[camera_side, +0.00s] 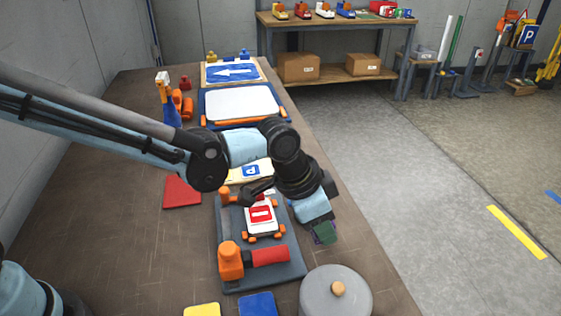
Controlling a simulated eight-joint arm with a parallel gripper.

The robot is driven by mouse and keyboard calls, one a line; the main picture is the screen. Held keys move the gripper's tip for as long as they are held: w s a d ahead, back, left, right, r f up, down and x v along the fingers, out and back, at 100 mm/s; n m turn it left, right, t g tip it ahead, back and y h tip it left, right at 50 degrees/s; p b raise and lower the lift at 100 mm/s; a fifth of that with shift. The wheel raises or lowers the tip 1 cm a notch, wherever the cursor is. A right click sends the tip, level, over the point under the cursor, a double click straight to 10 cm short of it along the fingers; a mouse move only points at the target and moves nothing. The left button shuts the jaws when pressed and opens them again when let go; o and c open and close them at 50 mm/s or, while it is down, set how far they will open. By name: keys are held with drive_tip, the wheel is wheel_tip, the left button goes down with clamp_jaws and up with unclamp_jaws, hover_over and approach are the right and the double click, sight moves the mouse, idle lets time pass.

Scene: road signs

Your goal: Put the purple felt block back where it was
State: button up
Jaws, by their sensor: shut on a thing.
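My gripper (322,226) points down over the right edge of the dark grey board. It is shut on a small block (325,235), held at the board's right side. The block shows a dark green face and some purple at its edges, and I take it for the purple felt block. My gripper hides its upper part. I cannot tell whether the block touches the table.
A grey board (232,216) holds a small sign in orange clamps and a red-handled orange tool (232,262). A round grey lidded pot (337,292) stands in front. Red (182,191), yellow (202,310) and blue (256,304) flat pieces lie nearby. The table's left is mostly clear.

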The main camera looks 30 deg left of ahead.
sight(313, 237)
drive_tip(key=shift+f, duration=3)
drive_tip(key=shift+f, duration=0.1)
drive_tip(key=o, duration=0.9)
drive_tip(key=shift+o, duration=0.2)
drive_tip(key=v, duration=1.2)
drive_tip(key=s+a+n+t+y, duration=0.1)
drive_tip(key=s+a+n, duration=0.1)
drive_tip(key=a, duration=0.6)
drive_tip(key=s+a+r+n+t+y, duration=0.1)
drive_tip(key=a+n, duration=0.3)
drive_tip(key=a, duration=0.4)
drive_tip(key=s+a+r+n+t+y, duration=0.1)
drive_tip(key=s+a+n+t, duration=0.1)
drive_tip(key=a, duration=0.6)
drive_tip(key=shift+s+a+n, duration=0.4)
drive_tip(key=shift+s+n, duration=0.1)
drive_tip(key=shift+s, duration=0.5)
